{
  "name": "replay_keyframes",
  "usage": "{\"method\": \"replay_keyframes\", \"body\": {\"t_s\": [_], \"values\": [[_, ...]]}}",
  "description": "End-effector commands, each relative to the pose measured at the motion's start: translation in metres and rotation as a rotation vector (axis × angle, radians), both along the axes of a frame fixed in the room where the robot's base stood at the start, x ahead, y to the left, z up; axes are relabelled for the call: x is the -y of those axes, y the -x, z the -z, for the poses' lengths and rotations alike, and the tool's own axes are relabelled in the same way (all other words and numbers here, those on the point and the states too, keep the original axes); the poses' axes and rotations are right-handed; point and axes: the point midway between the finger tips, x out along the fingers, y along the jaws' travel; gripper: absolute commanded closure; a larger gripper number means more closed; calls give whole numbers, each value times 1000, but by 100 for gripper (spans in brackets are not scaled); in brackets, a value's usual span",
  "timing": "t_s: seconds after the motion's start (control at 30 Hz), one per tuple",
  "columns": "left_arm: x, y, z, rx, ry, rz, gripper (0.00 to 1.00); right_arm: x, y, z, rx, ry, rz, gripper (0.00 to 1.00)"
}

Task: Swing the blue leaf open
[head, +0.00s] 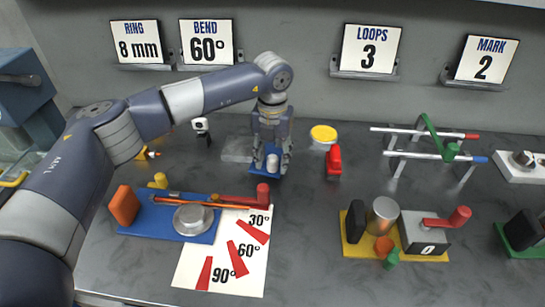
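A small blue plate (262,173), which looks like the blue leaf, lies on the dark table below my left gripper. A pale upright knob (272,162) stands on it. A grey plate (238,148) lies flat just to its left; whether the two are joined is hidden by the gripper. My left gripper (272,165) points down over the blue plate, its fingers spread on either side of the knob. I see no clear contact. My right gripper is not in view.
A blue bending jig (165,222) with an orange block and red-handled lever stands front left, by a white angle card (230,277). A red piece (334,160) and yellow disc (323,133) are close right. A yellow-based fixture (352,246) and a rod rack (425,155) stand farther right.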

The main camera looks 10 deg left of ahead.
Motion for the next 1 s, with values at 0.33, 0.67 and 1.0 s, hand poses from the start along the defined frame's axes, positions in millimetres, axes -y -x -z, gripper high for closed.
{"method": "replay_keyframes", "body": {"t_s": [0.33,0.67,1.0], "values": [[0,0,-5,0,-1,0,56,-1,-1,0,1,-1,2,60],[0,-1,-67,3,0,0,56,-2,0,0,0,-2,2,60],[0,0,-116,0,0,0,56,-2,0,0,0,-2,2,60]]}}
